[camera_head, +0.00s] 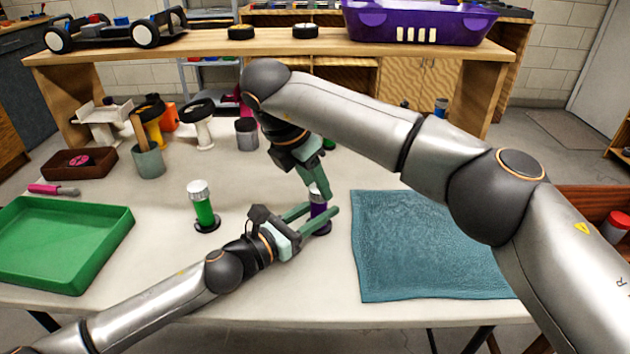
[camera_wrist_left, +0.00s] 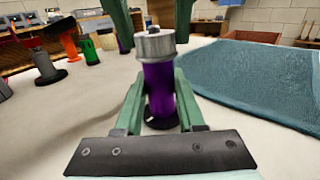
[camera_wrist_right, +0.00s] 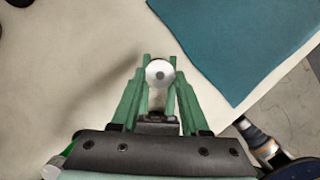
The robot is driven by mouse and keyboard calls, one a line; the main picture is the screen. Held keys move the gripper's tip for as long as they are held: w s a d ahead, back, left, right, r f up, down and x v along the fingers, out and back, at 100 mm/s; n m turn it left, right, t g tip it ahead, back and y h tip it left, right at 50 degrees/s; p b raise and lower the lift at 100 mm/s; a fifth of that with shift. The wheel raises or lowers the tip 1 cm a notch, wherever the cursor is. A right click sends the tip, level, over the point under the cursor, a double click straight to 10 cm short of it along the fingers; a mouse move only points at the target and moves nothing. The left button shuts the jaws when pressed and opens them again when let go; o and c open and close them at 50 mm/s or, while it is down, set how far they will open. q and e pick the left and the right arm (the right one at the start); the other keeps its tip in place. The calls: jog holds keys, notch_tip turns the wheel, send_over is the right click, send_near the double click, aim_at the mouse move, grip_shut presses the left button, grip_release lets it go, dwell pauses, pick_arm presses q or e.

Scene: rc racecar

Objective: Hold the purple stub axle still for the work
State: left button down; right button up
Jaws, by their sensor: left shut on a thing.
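The purple stub axle (camera_head: 318,209) stands upright on a dark round base on the white table, with a silver cap (camera_wrist_left: 155,44) on top. My left gripper (camera_head: 322,210) is shut on its purple shaft (camera_wrist_left: 160,88) from the side, below the cap. My right gripper (camera_head: 316,190) points down from above. Its fingers are apart on either side of the silver cap, which shows between them in the right wrist view (camera_wrist_right: 159,73). In the left wrist view these fingers look clear of the cap's sides.
A green stub axle (camera_head: 203,210) with a silver cap stands to the left. A green tray (camera_head: 118,240) lies at far left, a teal towel (camera_head: 430,245) at right.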

jog(key=o, duration=0.5)
jog(key=shift+c, duration=0.2)
jog(key=v, duration=1.2)
pick_arm(q)
jog(key=shift+c, duration=2.2)
grip_release()
jog(key=v, duration=1.2)
